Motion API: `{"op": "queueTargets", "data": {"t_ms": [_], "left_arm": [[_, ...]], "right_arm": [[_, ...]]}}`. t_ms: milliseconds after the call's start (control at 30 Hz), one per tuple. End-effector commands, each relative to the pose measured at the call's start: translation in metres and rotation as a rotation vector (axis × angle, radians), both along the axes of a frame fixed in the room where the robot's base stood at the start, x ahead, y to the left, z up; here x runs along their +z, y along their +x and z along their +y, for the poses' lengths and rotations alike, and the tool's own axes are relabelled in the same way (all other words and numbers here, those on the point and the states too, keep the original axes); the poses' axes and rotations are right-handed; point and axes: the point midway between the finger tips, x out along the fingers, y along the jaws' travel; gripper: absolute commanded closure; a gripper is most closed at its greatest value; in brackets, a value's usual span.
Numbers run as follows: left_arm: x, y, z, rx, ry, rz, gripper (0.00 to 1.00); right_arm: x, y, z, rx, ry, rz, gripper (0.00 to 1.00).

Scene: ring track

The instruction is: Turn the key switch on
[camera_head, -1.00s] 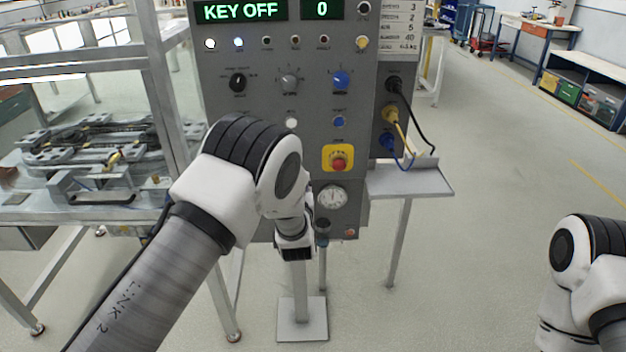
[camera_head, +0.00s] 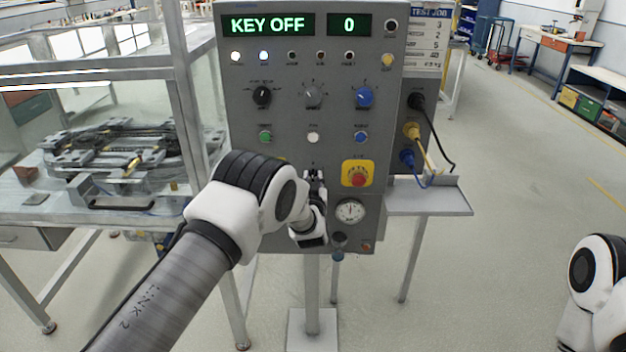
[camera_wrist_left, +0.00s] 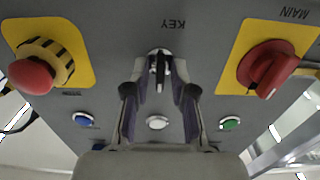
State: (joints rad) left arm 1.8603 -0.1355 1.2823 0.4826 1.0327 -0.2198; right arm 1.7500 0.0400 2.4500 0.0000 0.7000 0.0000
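The grey control panel (camera_head: 290,170) stands ahead, and its display (camera_head: 268,25) reads KEY OFF. In the left wrist view, which shows the panel upside down, the key switch (camera_wrist_left: 159,62) sits under the label KEY, a dark key in a bright round collar. My left gripper (camera_wrist_left: 160,73) is open, with one finger on each side of the key and a gap visible between them. In the head view my left gripper (camera_head: 314,178) is at the panel face and hides the key. My right gripper is out of view; only part of that arm shows at the lower right.
A yellow-backed red emergency button (camera_head: 358,175) is right of the gripper. The wrist view shows a red main switch (camera_wrist_left: 268,66) on the other side. A gauge (camera_head: 350,211) is below. A small shelf (camera_head: 430,197) juts out right; a glazed ring-track bench (camera_head: 100,215) stands left.

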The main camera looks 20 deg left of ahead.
Motion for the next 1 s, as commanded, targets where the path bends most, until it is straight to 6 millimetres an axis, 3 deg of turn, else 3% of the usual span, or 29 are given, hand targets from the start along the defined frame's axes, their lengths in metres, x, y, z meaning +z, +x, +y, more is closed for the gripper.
{"op": "queueTargets", "data": {"t_ms": [467, 1000], "left_arm": [[-0.002, 0.0, -0.001, 0.0, 0.106, 0.029, 1.0], [-0.002, 0.001, -0.002, -0.001, 0.554, 0.156, 1.0]], "right_arm": [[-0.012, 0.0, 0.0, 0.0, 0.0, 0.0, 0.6], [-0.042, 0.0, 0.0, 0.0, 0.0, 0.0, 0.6]]}}
